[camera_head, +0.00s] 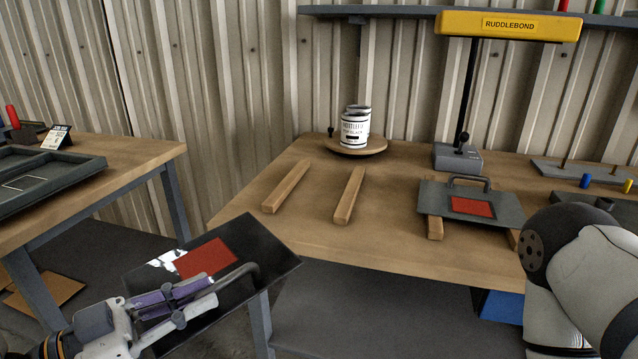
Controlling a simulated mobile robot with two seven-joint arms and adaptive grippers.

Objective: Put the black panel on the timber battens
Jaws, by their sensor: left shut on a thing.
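The black panel (262,240) is a flat glossy plate with a red square and a bar handle. My left gripper (205,290) is shut on its handle and holds it tilted, in front of the table's left front corner and clear of the battens. Two bare timber battens, a left one (286,187) and a right one (350,195), lie roughly parallel on the table. At the right, a grey panel (435,198) with a red square and a handle rests on another pair of battens (435,229). My right arm shows at the lower right; its gripper is out of view.
The wooden table (300,236) has bare room around the two empty battens. Cans (355,128) stand on a round board (372,148) behind them. A yellow lamp (508,26) rises at the back. A second table (130,152) with a dark tray (82,172) stands left.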

